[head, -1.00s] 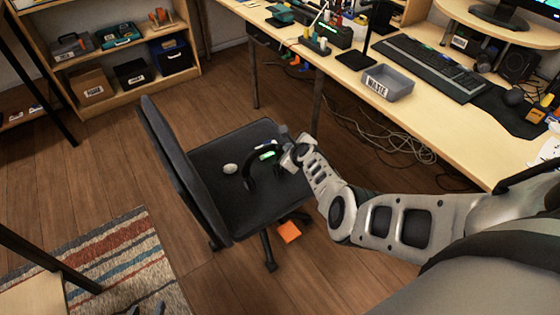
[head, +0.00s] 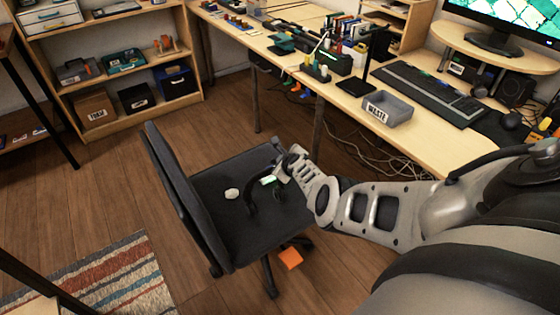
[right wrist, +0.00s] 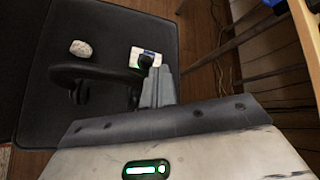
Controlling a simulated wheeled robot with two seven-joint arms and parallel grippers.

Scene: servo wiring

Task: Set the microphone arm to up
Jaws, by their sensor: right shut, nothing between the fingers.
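A dark headset (head: 252,194) stands on the black seat of the office chair (head: 210,185). In the right wrist view its curved band (right wrist: 82,73) lies left of my fingers. A small dark piece (right wrist: 146,60) in front of a white and green patch (right wrist: 148,54) shows just beyond the fingertips; I cannot tell whether it is the microphone arm, nor its position. My right gripper (head: 279,173) is shut and empty at the headset's right side. Its closed fingers (right wrist: 158,78) look very close to the headset; contact is unclear. My left gripper is not in view.
A pale round object (head: 231,194) lies on the seat left of the headset. The chair's backrest (head: 180,200) rises at the left. The desk (head: 440,145), with a grey waste tray (head: 388,108), runs behind and right. Loose cables (head: 365,160) hang below it.

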